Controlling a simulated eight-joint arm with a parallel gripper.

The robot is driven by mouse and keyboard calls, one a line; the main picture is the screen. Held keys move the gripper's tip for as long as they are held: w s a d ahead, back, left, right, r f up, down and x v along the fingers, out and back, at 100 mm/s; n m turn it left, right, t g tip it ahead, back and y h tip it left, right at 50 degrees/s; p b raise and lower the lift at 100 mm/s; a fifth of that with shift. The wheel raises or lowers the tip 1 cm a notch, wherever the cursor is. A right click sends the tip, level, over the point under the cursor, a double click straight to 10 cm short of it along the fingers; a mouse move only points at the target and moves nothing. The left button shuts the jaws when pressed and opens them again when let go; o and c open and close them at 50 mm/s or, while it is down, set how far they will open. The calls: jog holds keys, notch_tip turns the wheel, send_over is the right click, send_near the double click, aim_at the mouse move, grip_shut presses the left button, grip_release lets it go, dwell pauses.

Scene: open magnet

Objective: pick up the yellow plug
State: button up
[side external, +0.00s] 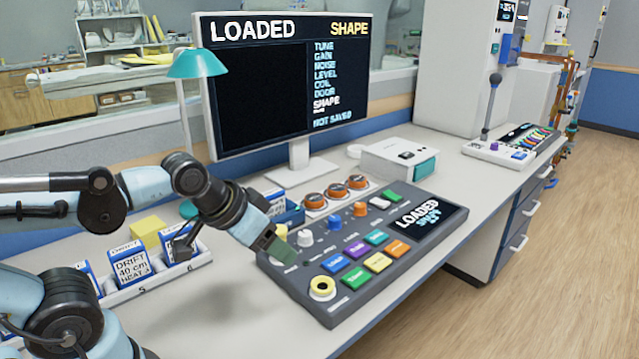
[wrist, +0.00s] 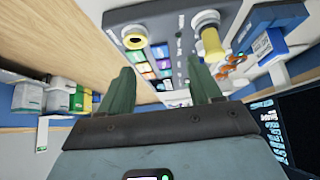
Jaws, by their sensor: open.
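A yellow plug (wrist: 211,44), a short cylinder with a pale collar, stands on the grey console in the wrist view, beyond my right finger. In the side view a small yellow part of it (side external: 280,231) shows just behind my fingers; the rest is hidden. A yellow ring with a dark centre (side external: 322,288) sits at the console's near corner, and it also shows in the wrist view (wrist: 134,40). My gripper (side external: 276,247) is low over the console's left end, its green fingers apart. In the wrist view the gap between the fingers (wrist: 163,75) is empty.
The console (side external: 300,297) carries knobs, coloured buttons and a small screen. A tray (side external: 170,281) with several labelled boxes and a yellow block (side external: 147,232) stands left. A monitor (side external: 285,80) and a white box (side external: 385,160) stand behind. The desk front (side external: 190,320) is clear.

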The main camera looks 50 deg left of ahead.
jog(key=n+g+h, duration=0.2)
jog(key=n+h, duration=1)
jog(key=n, duration=1)
send_near(281, 229)
jog(key=x, duration=0.4)
jog(key=shift+w+d+f, duration=0.1)
jog(key=shift+w+d, duration=0.05)
jog(key=shift+d+f+h, duration=0.15)
jog(key=shift+f+h, duration=0.15)
jog(key=shift+n, duration=0.3)
jog(key=x, duration=0.6)
jog(key=shift+d+f, duration=0.15)
jog(key=shift+d, duration=0.1)
jog(key=c, duration=1)
